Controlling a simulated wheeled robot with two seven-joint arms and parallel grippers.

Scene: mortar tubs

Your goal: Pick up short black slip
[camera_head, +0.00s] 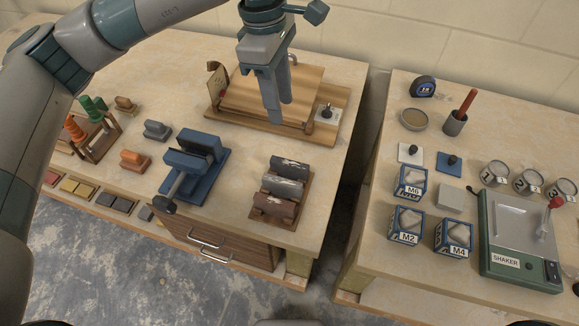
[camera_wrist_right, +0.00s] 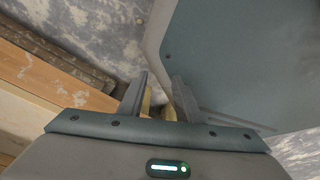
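Small dark slips (camera_head: 115,203) lie in the row along the front left edge of the left bench, beside yellow slips (camera_head: 77,188). They are too small for me to tell which is the short black one. My left gripper (camera_head: 279,117) points down above the wooden board at the back of the bench, far from the slips. Its fingers look close together, seen nearly edge-on, with nothing visible held. My right gripper (camera_wrist_right: 160,78) shows a gap between its fingers in the right wrist view, and it is empty.
A blue clamp-like tool (camera_head: 195,162), a rack of dark rolls (camera_head: 281,188) and a stand with coloured handles (camera_head: 92,130) occupy the left bench. A gap separates it from the right bench, which holds tubs and a green shaker (camera_head: 515,235). A drawer (camera_head: 220,240) is below.

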